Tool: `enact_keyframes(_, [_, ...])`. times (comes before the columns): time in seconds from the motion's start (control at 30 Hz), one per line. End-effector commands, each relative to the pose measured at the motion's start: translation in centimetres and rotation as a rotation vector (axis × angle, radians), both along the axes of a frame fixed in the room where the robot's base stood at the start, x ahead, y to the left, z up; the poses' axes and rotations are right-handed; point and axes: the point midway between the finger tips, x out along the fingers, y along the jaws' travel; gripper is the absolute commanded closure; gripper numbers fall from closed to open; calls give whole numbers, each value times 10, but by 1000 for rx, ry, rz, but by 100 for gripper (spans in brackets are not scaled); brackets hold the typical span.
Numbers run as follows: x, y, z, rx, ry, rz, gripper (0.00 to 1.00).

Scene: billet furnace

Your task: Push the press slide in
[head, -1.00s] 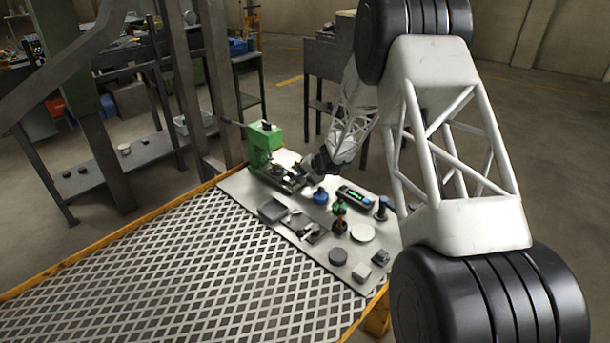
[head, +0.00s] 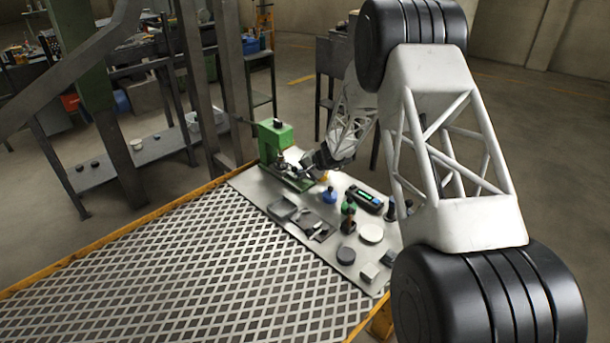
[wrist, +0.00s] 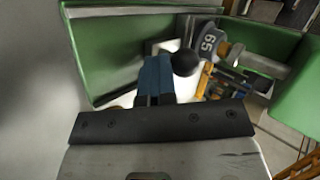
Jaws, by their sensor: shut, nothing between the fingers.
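The green press (head: 276,142) stands at the far end of the grey work plate in the head view. Its low base, with a metallic part that looks like the slide (head: 290,178), reaches toward the front right. My gripper (head: 304,168) is close beside the press, over its base. In the wrist view my gripper's blue-black fingers (wrist: 156,80) are together and empty, between green press walls (wrist: 105,55). A black ball knob (wrist: 185,62) and a round disc marked 65 (wrist: 208,43) are just right of the fingertips. I cannot tell whether the fingers touch the slide.
On the plate (head: 318,255) stand a blue bottle (head: 330,196), a device with a green display (head: 364,198), a grey tray (head: 282,209), a pale disc (head: 371,233) and a dark disc (head: 346,256). The patterned table surface (head: 190,260) at left is clear.

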Motion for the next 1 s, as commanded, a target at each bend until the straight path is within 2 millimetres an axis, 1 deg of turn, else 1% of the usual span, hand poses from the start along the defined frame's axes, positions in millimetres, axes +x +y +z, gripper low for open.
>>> enact_keyframes(0.03, [4,3,1,0,-5,-2,100])
enact_keyframes(0.23, [5,5,1,0,-6,-2,100])
enact_keyframes(0.47, [4,2,5,0,-8,-2,100])
enact_keyframes(0.67, [0,-9,18,1,-10,-1,100])
enact_keyframes(0.8, [-4,-22,33,2,-14,-2,100])
enact_keyframes(1.0, [-16,-42,47,1,-7,-2,100])
